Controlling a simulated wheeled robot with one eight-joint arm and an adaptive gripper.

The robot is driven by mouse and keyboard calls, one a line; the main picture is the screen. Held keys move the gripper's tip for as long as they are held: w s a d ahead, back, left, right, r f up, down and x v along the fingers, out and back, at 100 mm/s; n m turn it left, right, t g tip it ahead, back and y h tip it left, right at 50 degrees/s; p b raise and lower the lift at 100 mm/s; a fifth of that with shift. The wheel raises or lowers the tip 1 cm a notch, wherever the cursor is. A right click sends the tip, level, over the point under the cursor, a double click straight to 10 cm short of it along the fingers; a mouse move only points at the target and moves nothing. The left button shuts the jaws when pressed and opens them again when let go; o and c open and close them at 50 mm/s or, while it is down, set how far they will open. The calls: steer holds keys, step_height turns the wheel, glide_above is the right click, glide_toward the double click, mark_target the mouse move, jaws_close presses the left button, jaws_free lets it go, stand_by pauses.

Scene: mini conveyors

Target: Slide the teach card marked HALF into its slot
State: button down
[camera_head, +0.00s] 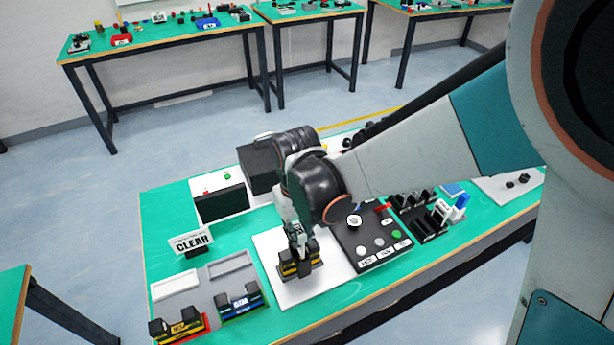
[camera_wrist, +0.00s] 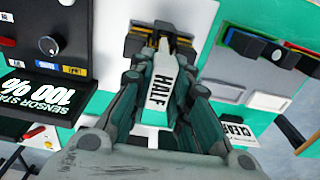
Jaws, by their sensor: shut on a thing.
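The white teach card marked HALF (camera_wrist: 160,88) is between the fingers of my gripper (camera_head: 297,240) and reads clearly in the wrist view. My gripper is shut on it. A black and yellow striped holder (camera_head: 300,268) stands on a white plate (camera_head: 275,252) right under my gripper. It also shows in the wrist view (camera_wrist: 180,45) at the far end of the card. The card's far edge is at or just above this holder; I cannot tell whether it is in the slot. My gripper hides most of the card in the head view.
A dark panel (camera_head: 352,252) with a knob and buttons stands right of the holder. A CLEAR sign (camera_head: 190,241) stands to the left. A yellow-marked block (camera_head: 178,330) and a blue-marked block (camera_head: 240,303) sit at the front left. A dark rack (camera_head: 428,222) stands further right.

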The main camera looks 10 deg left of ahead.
steer(key=shift+f+b, duration=1.8)
steer(key=shift+f, duration=0.5)
steer(key=c, duration=1.4)
jaws_free()
